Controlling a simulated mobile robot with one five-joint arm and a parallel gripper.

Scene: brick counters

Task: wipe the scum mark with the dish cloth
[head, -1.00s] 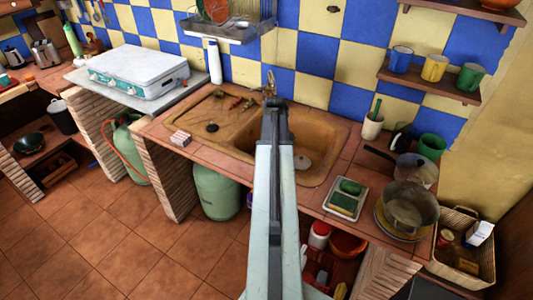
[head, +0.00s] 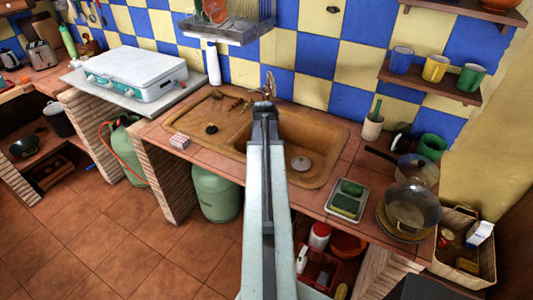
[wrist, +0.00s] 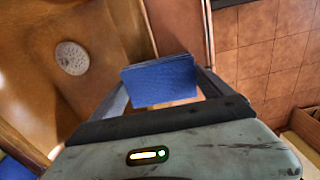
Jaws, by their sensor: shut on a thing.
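My gripper (wrist: 165,95) is shut on a blue dish cloth (wrist: 160,82), which stands out between the fingers in the wrist view. In the head view my arm reaches over the sink (head: 300,135), and its far end hides the divide between basin and drainboard; the cloth does not show there. The wrist view has the brown basin with its round drain (wrist: 71,58) at the left of the cloth. I cannot make out a scum mark for certain. Small brown things (head: 238,102) lie at the back of the drainboard (head: 190,125).
A green sponge tray (head: 347,199) and a glass pot (head: 412,207) stand right of the sink. A dish rack (head: 232,32) hangs above. The tiled counter front is mostly clear.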

